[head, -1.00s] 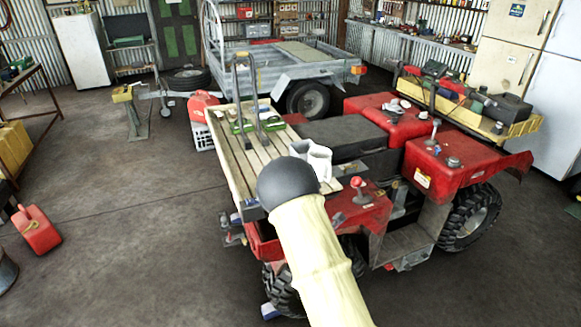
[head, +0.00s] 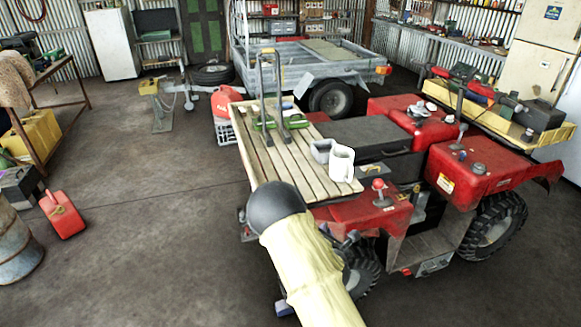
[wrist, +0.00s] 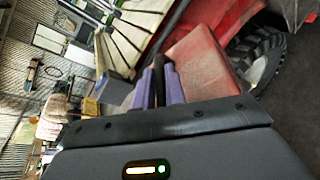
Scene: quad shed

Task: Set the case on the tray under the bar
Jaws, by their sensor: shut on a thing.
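In the wrist view my gripper (wrist: 160,86) has its purple fingers shut around a thin dark piece, which looks like a handle. In the head view my own arm hides the gripper and the case. A slatted wooden tray (head: 285,165) lies on the near end of the red quad. A tall narrow arched bar (head: 268,53) stands over its far part. I cannot tell for sure which bar the task means.
A yellow tray (head: 500,122) at the quad's other end holds tools and a black box (head: 540,115). A red fuel can (head: 63,214) stands on open floor at left.

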